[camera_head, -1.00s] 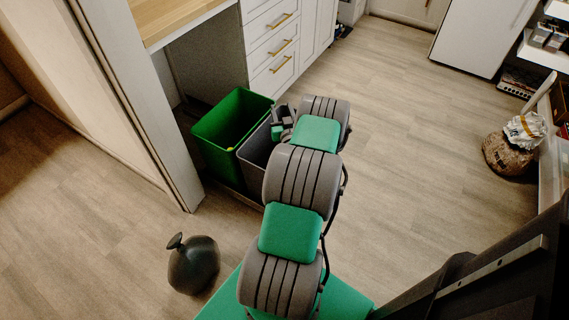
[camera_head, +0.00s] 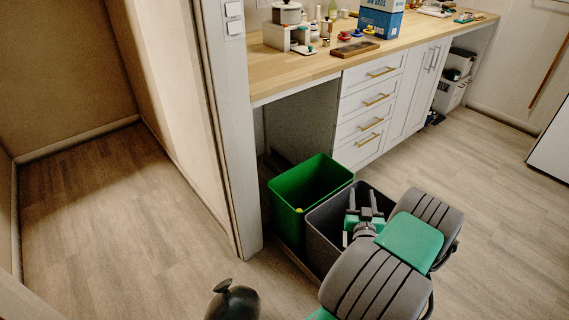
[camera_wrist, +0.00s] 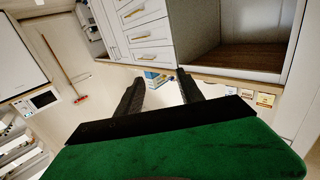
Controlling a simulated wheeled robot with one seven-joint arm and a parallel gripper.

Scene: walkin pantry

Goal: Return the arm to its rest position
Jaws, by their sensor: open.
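My arm reaches in from the bottom right of the head view, with grey ribbed links and green covers. My gripper (camera_head: 364,196) appears in front of the dark grey bin (camera_head: 318,240), overlapping its opening in the picture. Its two fingers point up and stand apart, with nothing between them. In the wrist view my gripper (camera_wrist: 160,78) also shows two dark, separated fingers, empty. Whether it is inside the bin's rim or above it is hard to tell.
A white drawer cabinet (camera_head: 365,120) and wooden counter (camera_head: 345,65) with kitchen items are behind. A dark rounded vessel (camera_head: 232,303) is on the floor.

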